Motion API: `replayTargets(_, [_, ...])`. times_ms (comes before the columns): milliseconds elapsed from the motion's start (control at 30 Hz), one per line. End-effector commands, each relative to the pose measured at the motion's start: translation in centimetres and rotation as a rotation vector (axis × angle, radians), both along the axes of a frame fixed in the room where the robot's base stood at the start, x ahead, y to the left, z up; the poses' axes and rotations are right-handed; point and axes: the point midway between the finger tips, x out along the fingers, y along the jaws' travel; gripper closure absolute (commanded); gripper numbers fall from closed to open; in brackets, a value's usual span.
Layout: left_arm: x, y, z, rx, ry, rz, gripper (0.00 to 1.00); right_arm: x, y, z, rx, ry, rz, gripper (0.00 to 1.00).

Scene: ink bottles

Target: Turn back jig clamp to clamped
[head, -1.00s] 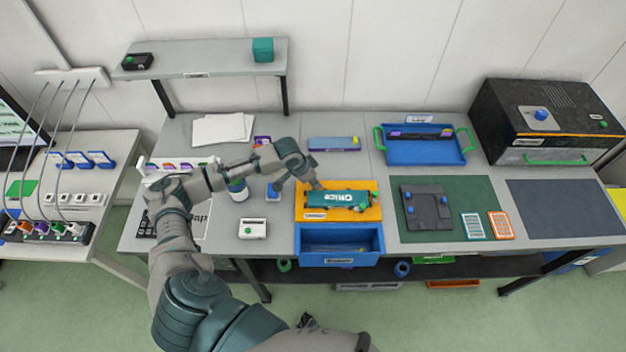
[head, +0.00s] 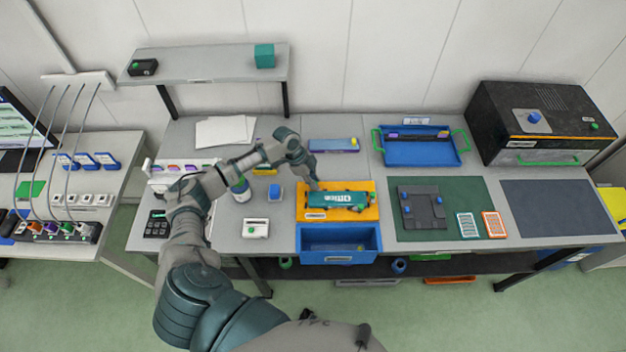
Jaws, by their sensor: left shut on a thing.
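An orange jig (head: 370,212) stands on the workbench just behind the open blue drawer. A teal piece with white lettering (head: 345,199) lies along it, with a small green part at its right end. My left gripper (head: 314,186) reaches down at the back left of the orange jig, by the left end of the teal piece. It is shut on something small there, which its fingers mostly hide. I cannot make out the back clamp's own shape or position. My right gripper is not in view.
A blue drawer (head: 340,254) stands open at the front. A grey plate with blue knobs (head: 422,210) lies on a green mat (head: 470,192) to the right. A blue tray with green handles (head: 420,153) is behind.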

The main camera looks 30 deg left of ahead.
Motion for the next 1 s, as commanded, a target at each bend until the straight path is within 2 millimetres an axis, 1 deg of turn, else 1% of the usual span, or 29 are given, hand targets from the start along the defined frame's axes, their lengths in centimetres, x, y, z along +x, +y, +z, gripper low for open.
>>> replayTargets(33, [0.3,0.1,0.2,-0.001,-0.007,-0.036,1.00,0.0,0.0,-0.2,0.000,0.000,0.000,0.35])
replayTargets(300, [0.5,0.2,0.1,0.000,-0.008,-0.283,1.00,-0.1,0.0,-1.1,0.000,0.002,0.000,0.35])
replayTargets(500, [0.6,0.2,0.1,0.001,-0.009,-0.428,1.00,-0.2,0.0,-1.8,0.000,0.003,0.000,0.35])
replayTargets(700, [0.7,0.2,0.2,0.001,-0.009,-0.530,1.00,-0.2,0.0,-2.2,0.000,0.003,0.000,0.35])
replayTargets(1000, [0.7,0.2,0.3,0.002,-0.010,-0.594,1.00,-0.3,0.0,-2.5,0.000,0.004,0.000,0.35])
